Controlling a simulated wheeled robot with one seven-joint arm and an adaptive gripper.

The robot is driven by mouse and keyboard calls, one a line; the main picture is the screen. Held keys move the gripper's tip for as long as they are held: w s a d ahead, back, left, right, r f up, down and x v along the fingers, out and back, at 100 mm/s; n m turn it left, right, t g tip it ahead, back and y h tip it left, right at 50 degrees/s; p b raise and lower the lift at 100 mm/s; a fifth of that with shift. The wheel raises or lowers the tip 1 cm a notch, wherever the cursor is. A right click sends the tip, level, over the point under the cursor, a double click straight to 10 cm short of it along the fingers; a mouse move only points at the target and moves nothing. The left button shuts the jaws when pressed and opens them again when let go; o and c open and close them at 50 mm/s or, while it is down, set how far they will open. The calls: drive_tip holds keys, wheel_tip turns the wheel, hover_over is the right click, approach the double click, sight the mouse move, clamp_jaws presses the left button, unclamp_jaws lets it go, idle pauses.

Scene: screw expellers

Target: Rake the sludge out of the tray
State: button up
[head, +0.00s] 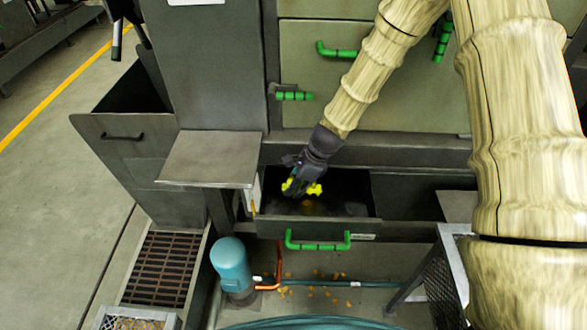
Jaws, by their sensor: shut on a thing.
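The tray (359,227) is an open dark metal drawer with a green front handle, pulled out below the machine's grey-green panels. My dark gripper (300,186) reaches down into it from above. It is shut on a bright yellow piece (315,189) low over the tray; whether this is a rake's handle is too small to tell. Brownish-yellow sludge (307,206) shows in the tray just below my gripper. The gripper and arm hide the back of the tray, and the tip of anything held is not clear.
A teal cylinder (232,268) with an orange pipe stands in front left of the tray. A grey shelf (211,158) juts out at left. Crumbs (320,292) lie on the floor below, near a teal hose (310,322). A mesh-sided metal frame (450,280) stands at right.

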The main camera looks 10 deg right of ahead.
sight(291, 178)
wheel_tip(291, 178, up, 2)
drive_tip(key=shift+s+r+p, duration=0.1)
drive_tip(key=shift+r+p, duration=0.15)
drive_tip(key=shift+p, duration=0.4)
wheel_tip(291, 178, up, 2)
drive_tip(key=shift+p, duration=1.05)
drive_tip(key=shift+r+p, duration=0.75)
drive_tip(key=shift+r, duration=0.2)
drive_tip(key=shift+a, duration=0.1)
